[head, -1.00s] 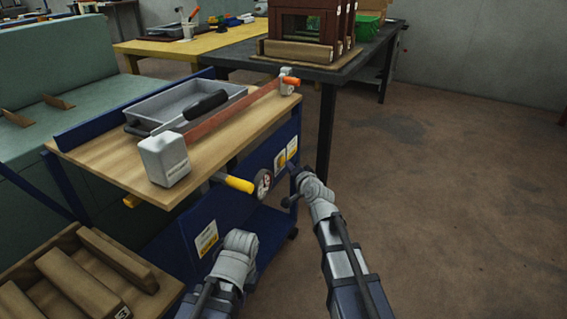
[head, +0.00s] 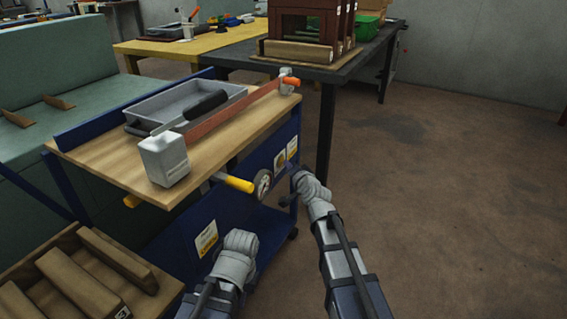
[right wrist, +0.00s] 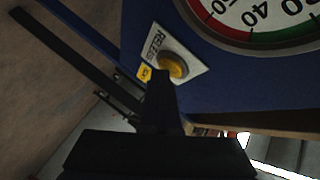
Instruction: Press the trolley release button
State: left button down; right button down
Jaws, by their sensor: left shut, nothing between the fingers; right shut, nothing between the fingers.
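The trolley (head: 215,150) has a wooden top and a blue frame, with its side panel facing me. In the right wrist view, the round yellow release button (right wrist: 172,65) sits on a white plate (right wrist: 188,55) lettered "RELEASE", on the blue panel. My right gripper (head: 291,178) is beside this panel, right of the gauge in the head view. In the right wrist view its closed dark fingers (right wrist: 160,75) overlap the plate's lower edge, just below the button. Whether they touch is unclear. My left gripper (head: 240,239) is low in front of the trolley, its fingers hidden by the wrist.
A round gauge (head: 263,186) and a yellow-ended handle (head: 235,183) stick out near the panel. A grey tray (head: 185,104) and an orange bar (head: 232,112) lie on top. A wooden crate (head: 75,270) stands lower left. Floor on the right is clear.

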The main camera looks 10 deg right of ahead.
jog(key=shift+s+d, duration=0.5)
jog(key=shift+d, duration=0.15)
jog(key=shift+s+d, duration=0.7)
jog(key=shift+d, duration=0.35)
jog(key=shift+s+d, duration=0.7)
jog(key=shift+d, duration=0.35)
